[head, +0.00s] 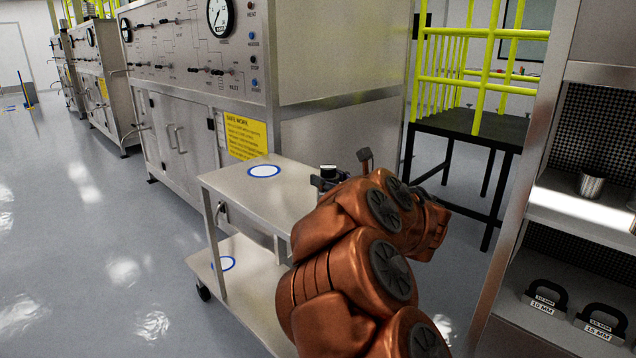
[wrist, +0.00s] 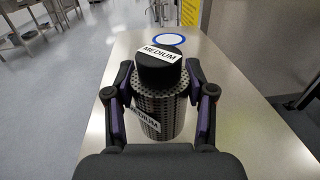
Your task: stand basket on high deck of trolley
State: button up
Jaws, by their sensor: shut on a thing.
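The basket (wrist: 160,104) is a perforated metal cylinder with a black top and "MEDIUM" labels, upright in the wrist view. My gripper (wrist: 160,100) has one finger on each side of it and is shut on it. The trolley's high deck (head: 237,183) is a pale metal plate with a blue ring (head: 264,171) near its far end. The ring also shows in the wrist view (wrist: 170,39), beyond the basket. The basket is over the deck, on the near side of the ring; I cannot tell whether it touches. In the head view my arm hides most of it.
The trolley's low deck (head: 237,290) has another blue ring (head: 223,263). A steel control cabinet (head: 190,75) stands behind the trolley. A black table (head: 470,130) with yellow rails is at the back.

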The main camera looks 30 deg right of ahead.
jog(key=w, duration=0.2)
jog(key=w+d, duration=0.1)
jog(key=w, duration=0.2)
jog(key=w+d, duration=0.1)
jog(key=w, duration=0.1)
jog(key=shift+w+d+f, duration=0.2)
jog(key=shift+w+f, duration=0.1)
jog(key=shift+f+b, duration=0.4)
jog(key=shift+f, duration=1.35)
jog(key=shift+f, duration=0.15)
jog(key=o, duration=1.3)
jog(key=shift+c, duration=0.2)
jog(key=shift+r, duration=0.25)
jog(key=s, duration=0.4)
jog(key=s+d, duration=0.1)
jog(key=s, duration=0.7)
jog(key=shift+d+f+p, duration=0.1)
jog(key=shift+d+p, duration=0.15)
jog(key=shift+p, duration=0.05)
